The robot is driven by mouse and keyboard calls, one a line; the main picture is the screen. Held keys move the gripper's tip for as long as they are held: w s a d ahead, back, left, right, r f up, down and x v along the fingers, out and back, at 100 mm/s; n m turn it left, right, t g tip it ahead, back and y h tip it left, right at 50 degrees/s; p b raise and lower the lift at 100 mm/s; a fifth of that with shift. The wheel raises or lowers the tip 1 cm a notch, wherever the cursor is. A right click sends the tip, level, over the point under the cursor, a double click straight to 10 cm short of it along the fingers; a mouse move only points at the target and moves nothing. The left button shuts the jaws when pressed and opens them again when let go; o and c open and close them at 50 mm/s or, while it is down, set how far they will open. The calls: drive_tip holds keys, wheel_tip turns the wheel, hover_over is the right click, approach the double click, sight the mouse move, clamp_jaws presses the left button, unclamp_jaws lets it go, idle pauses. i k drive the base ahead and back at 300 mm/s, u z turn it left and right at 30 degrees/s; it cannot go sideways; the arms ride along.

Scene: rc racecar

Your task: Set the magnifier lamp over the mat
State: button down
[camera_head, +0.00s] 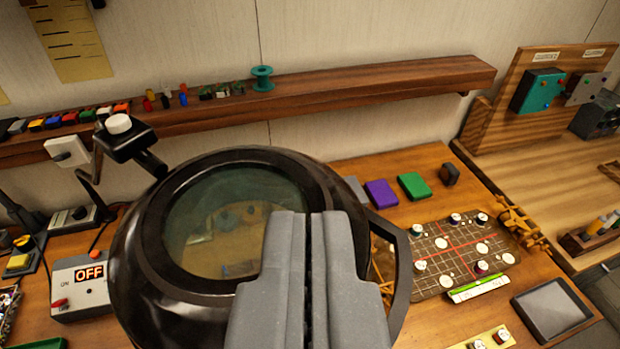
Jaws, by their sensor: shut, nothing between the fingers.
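The magnifier lamp (152,262) has a large black round head with a glass lens, and it fills the middle of the view. A black handle loop (403,268) sticks out on its right side. My gripper (312,218) is shut and empty, in front of the lamp head's right part, and hides some of it. I cannot tell whether the fingers touch the lamp. The mat (437,268) is brown with a grid, red lines and several round white markers. It lies on the bench to the right of the lamp head. The lamp head covers the area left of the mat.
A wooden shelf (380,97) with small parts runs along the wall. A box reading OFF (88,283) stands at left. Purple (381,193) and green (413,186) blocks lie behind the mat. A wooden figure (520,228) stands at the mat's right, and a grey tray (551,309) lies at front right.

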sight(158, 304)
drive_tip(key=u, duration=0.15)
drive_tip(key=k, duration=0.55)
drive_tip(key=z, duration=0.7)
drive_tip(key=k, duration=1.15)
drive_tip(key=z, duration=0.15)
drive_tip(key=i, duration=0.9)
drive_tip(key=u, duration=0.1)
